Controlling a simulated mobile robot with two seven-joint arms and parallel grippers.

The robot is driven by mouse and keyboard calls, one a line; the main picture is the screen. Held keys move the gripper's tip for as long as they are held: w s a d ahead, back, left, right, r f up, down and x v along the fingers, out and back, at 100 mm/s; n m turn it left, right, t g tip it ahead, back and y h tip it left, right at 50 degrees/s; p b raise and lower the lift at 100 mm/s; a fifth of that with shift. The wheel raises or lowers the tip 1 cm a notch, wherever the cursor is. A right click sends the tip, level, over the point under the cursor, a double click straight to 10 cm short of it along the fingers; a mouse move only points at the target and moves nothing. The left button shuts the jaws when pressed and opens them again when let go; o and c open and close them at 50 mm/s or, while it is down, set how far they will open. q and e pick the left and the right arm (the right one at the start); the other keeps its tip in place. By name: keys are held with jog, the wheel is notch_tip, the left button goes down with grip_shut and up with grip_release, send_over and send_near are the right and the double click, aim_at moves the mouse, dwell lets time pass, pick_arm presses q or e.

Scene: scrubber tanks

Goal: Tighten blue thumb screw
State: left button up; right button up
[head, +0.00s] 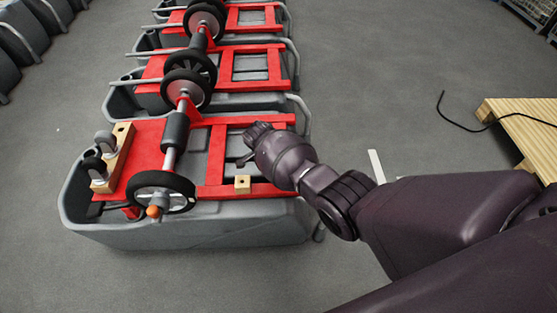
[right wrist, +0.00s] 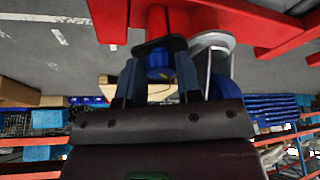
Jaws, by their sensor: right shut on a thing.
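The blue thumb screw (right wrist: 158,62) sits between my right gripper's two fingers in the right wrist view, just below a black collar (right wrist: 148,46) under a red frame part (right wrist: 158,18). My right gripper (right wrist: 157,72) is shut on it. In the head view my right arm comes in from the right, and its hand (head: 262,135) is at the right side of the nearest scrubber tank's red frame (head: 215,150). The screw and my fingertips cannot be made out there. My left gripper is not in view.
The nearest grey tank (head: 190,232) carries wheels, a roller and wooden blocks (head: 242,184). More tanks with red frames stand in a row behind it. A wooden pallet (head: 520,120) and a black cable (head: 462,122) lie at the right. Grey floor between is clear.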

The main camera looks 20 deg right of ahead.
dwell(0.4)
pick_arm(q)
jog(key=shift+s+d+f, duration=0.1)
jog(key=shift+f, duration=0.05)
pick_arm(e)
jog(key=o, duration=0.7)
jog(key=shift+r, duration=0.1)
jog(key=shift+c, duration=0.2)
jog(key=shift+r, duration=0.1)
jog(key=shift+a+r, duration=0.1)
jog(key=shift+r, duration=0.25)
pick_arm(q)
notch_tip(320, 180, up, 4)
jog(key=p, duration=0.3)
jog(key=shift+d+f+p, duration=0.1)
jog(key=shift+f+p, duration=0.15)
jog(key=shift+p, duration=0.15)
pick_arm(e)
jog(key=v, duration=1)
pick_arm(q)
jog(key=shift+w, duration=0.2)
pick_arm(e)
jog(key=shift+f, duration=0.1)
